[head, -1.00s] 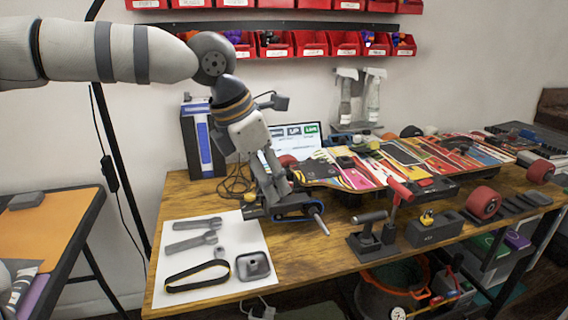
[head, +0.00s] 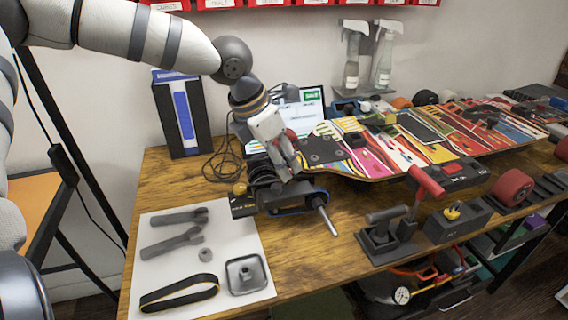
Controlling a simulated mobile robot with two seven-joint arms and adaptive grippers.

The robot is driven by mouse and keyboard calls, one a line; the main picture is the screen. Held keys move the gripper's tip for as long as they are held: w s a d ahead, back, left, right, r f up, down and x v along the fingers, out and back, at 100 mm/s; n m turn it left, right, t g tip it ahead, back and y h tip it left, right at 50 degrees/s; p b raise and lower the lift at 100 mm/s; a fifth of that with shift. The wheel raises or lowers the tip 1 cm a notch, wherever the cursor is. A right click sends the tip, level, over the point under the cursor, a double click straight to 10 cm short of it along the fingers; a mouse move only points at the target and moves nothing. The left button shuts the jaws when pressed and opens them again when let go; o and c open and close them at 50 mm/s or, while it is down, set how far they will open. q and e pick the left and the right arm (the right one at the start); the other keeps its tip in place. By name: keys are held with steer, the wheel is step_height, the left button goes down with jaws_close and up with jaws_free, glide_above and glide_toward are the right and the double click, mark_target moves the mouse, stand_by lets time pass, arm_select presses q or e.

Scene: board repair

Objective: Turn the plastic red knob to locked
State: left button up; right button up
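A red bar-shaped handle (head: 426,181) tops a dark stem on a black base near the front of the bench. A red piece (head: 452,168) sits on a flat black box behind it. A round red part (head: 290,134) shows partly behind my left gripper. I cannot tell which of these is the knob, and no locked mark is readable. My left gripper (head: 289,174) points down above the dark metal assembly with a blue belt (head: 292,206), left of the red handle and apart from it. Its fingertips are partly lost against that dark assembly. My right gripper is not in view.
A black-handled lever (head: 386,214) and a black box with a yellow part (head: 452,211) flank the red handle. A colourful skateboard deck (head: 375,160) lies behind. A white sheet (head: 222,236) holds tools at left. A metal rod (head: 327,220) sticks out frontward.

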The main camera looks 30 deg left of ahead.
arm_select(q)
steer(key=shift+x, duration=1.05)
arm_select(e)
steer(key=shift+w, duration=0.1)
arm_select(q)
jaws_close()
